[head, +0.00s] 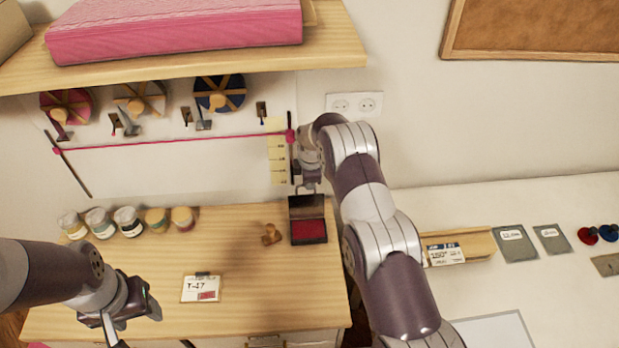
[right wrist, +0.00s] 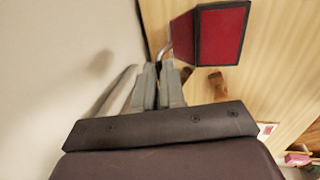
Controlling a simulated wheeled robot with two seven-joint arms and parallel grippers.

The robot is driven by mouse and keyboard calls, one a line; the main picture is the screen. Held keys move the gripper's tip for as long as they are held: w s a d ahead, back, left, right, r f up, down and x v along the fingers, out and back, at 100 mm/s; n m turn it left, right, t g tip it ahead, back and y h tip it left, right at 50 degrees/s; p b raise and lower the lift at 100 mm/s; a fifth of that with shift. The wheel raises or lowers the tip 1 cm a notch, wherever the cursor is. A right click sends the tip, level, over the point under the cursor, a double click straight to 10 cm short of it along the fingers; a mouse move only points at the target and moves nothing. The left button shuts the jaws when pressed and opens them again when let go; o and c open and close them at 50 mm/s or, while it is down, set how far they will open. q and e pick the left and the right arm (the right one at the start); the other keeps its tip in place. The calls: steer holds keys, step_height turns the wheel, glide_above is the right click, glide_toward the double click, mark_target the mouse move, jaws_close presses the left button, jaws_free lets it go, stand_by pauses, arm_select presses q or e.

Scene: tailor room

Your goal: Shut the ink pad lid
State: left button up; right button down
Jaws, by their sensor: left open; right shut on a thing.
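The ink pad (head: 309,231) sits on the wooden table with its red pad showing; it also shows in the right wrist view (right wrist: 222,33). Its dark lid (head: 306,208) stands open, raised at the pad's back edge, and shows in the right wrist view (right wrist: 183,38). My right gripper (head: 309,186) is at the lid's upper edge. In the right wrist view, its fingers (right wrist: 160,68) are shut on a thin grey curved handle (right wrist: 164,50) at the lid. My left gripper (head: 122,318) is open and empty at the table's front left, far from the pad.
A wooden stamp (head: 271,235) stands just left of the pad. A tag card (head: 201,289) lies nearer the front. Several small jars (head: 127,221) line the back left. A shelf (head: 200,66) overhangs the back wall. The table right of the card is clear.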

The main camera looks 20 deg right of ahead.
steer(key=shift+s+a+r+t, duration=0.2)
steer(key=shift+s+t, duration=0.1)
steer(key=shift+s, duration=0.15)
steer(key=s+a+b, duration=0.1)
steer(key=s, duration=0.5)
steer(key=shift+s+a+f, duration=0.3)
steer(key=shift+s, duration=0.1)
